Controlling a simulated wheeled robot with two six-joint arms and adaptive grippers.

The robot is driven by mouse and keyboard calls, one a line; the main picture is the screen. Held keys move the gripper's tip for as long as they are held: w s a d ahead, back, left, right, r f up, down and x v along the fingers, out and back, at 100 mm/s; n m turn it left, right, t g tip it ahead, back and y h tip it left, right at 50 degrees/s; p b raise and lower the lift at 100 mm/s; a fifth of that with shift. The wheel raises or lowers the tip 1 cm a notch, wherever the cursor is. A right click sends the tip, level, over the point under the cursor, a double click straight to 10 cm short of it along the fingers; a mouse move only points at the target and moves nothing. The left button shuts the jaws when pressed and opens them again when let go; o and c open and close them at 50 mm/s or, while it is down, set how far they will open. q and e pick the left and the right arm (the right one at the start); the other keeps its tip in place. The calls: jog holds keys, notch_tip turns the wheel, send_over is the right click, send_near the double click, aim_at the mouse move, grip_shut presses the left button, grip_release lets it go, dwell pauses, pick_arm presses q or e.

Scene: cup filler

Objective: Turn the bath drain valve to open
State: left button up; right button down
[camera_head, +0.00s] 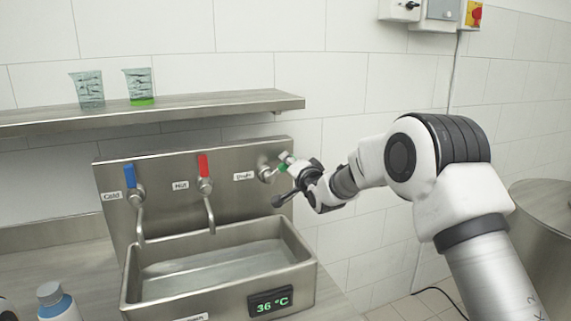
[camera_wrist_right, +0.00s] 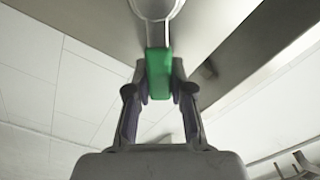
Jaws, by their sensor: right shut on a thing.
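The drain valve is on the right of the steel back panel (camera_head: 120,195) in the head view, beside a small label. Its green handle (camera_wrist_right: 158,75) shows in the right wrist view, on a round metal fitting (camera_wrist_right: 155,8). My right gripper (camera_head: 288,172) comes in from the right at the valve. In the wrist view its two fingers (camera_wrist_right: 158,92) are closed on both sides of the green handle. In the head view the gripper partly covers the handle. The steel bath (camera_head: 308,272) below holds liquid, and its display (camera_head: 270,303) reads 36 °C.
A blue-handled cold tap (camera_head: 130,176) and a red-handled hot tap (camera_head: 203,166) are left of the valve. A shelf (camera_head: 215,105) above holds two beakers (camera_head: 88,90). A bottle (camera_head: 55,300) stands at lower left. A large metal drum (camera_head: 545,235) is at right.

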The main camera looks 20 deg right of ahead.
jog(key=shift+d+f+m+b, duration=0.3)
jog(key=shift+f+m, duration=0.35)
jog(key=shift+m, duration=0.5)
jog(key=shift+d+f+m+b, duration=0.1)
jog(key=shift+f+m+b, duration=0.5)
jog(key=shift+m, duration=0.6)
jog(key=shift+d+f+m+b, duration=0.2)
jog(key=shift+f+m, duration=0.55)
jog(key=shift+m, duration=0.4)
jog(key=c, duration=1)
grip_release()
jog(key=shift+w+a, duration=0.1)
jog(key=shift+w, duration=0.05)
jog(key=s, duration=1.1)
jog(key=shift+s+f, duration=0.15)
jog(key=shift+s, duration=0.2)
